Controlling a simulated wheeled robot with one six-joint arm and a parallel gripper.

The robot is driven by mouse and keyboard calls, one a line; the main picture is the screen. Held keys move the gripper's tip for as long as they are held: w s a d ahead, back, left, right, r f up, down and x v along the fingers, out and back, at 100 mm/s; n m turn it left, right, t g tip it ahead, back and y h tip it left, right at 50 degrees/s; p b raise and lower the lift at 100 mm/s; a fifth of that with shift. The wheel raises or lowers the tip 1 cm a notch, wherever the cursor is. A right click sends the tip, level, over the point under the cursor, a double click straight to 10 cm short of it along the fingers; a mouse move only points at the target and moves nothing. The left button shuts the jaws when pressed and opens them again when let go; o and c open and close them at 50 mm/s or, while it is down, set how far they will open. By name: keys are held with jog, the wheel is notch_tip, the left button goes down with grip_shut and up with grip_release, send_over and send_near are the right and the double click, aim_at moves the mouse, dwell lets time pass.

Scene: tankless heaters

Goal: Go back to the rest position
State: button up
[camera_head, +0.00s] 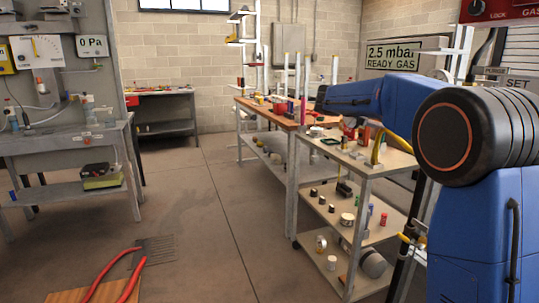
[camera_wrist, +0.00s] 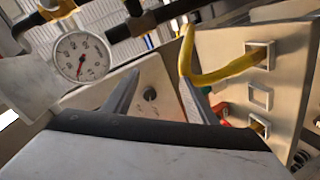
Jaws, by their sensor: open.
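My gripper (camera_wrist: 160,78) is open in the wrist view, with its two dark fingers apart and nothing held between them. A pale panel with a small dark round knob (camera_wrist: 150,95) shows beyond and between the fingers. A yellow hose (camera_wrist: 222,73) passes close by the right finger. In the head view my blue arm reaches left from the right side, above the shelf cart (camera_head: 372,163). The gripper itself is too small and dark to make out there.
A round white pressure gauge (camera_wrist: 81,56) and dark pipes stand near the gripper's left. In the head view, a wooden-topped bench (camera_head: 262,108) stands behind the cart, and a grey workbench (camera_head: 60,142) stands left. The middle floor is clear.

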jog(key=s+a+f+n+g+y, duration=0.1)
jog(key=s+f+y, duration=0.4)
jog(key=s, duration=0.9)
jog(key=s+a+f+n+y, duration=0.15)
jog(key=s+f, duration=0.55)
jog(key=s, duration=0.7)
jog(key=s+a+f+y, duration=0.3)
jog(key=s+a+f, duration=0.2)
jog(key=s+f, duration=0.3)
jog(key=s+a+f+y, duration=0.4)
jog(key=s+f, duration=0.5)
jog(key=s, duration=0.7)
jog(key=shift+s+a, duration=0.25)
jog(key=shift+a, duration=0.65)
